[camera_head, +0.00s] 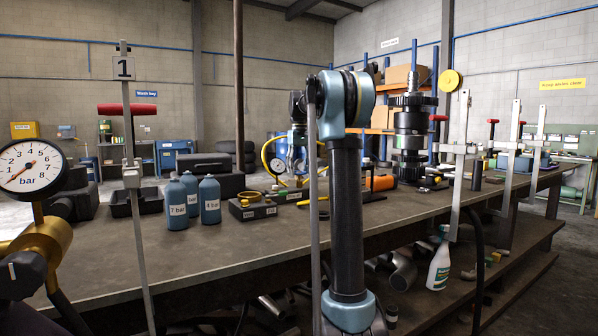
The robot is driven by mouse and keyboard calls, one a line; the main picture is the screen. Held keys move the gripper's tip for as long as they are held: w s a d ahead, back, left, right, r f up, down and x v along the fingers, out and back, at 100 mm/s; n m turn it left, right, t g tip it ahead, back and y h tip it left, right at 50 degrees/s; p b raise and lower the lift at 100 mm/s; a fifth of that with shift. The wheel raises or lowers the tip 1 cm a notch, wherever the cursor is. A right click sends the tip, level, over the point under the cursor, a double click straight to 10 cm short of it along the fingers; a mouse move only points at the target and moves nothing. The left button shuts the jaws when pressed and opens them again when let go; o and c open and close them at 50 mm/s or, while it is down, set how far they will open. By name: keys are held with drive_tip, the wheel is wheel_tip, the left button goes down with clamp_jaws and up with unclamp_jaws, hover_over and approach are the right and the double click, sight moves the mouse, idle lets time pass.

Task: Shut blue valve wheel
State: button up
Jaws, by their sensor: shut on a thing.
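My arm stands in the middle of the view, and its wrist hangs behind the upright link. My gripper (299,172) is low over the bench, partly hidden by my arm. It is shut on a blue part that looks like the blue valve wheel (279,147), beside a small white gauge face and a curved yellow hose. The fingertips and the wheel's angle are too small to make out. A large bar gauge (31,168) at the left edge has its needle towards the lower left, near the low end of the scale.
Blue bottles (209,200) marked in bar and a black block (252,207) stand on the bench (240,248). A tall gear stack (410,135) stands behind my arm to the right. Upright clamps with red handles line both sides. A spray bottle (438,266) is on the lower shelf.

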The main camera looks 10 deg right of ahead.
sight(299, 172)
drive_tip(key=m, duration=0.7)
drive_tip(key=shift+w, duration=0.1)
drive_tip(key=m, duration=0.4)
drive_tip(key=shift+m, duration=1.8)
drive_tip(key=o, duration=1.1)
drive_tip(key=shift+c, duration=0.2)
wheel_tip(299, 172, up, 12)
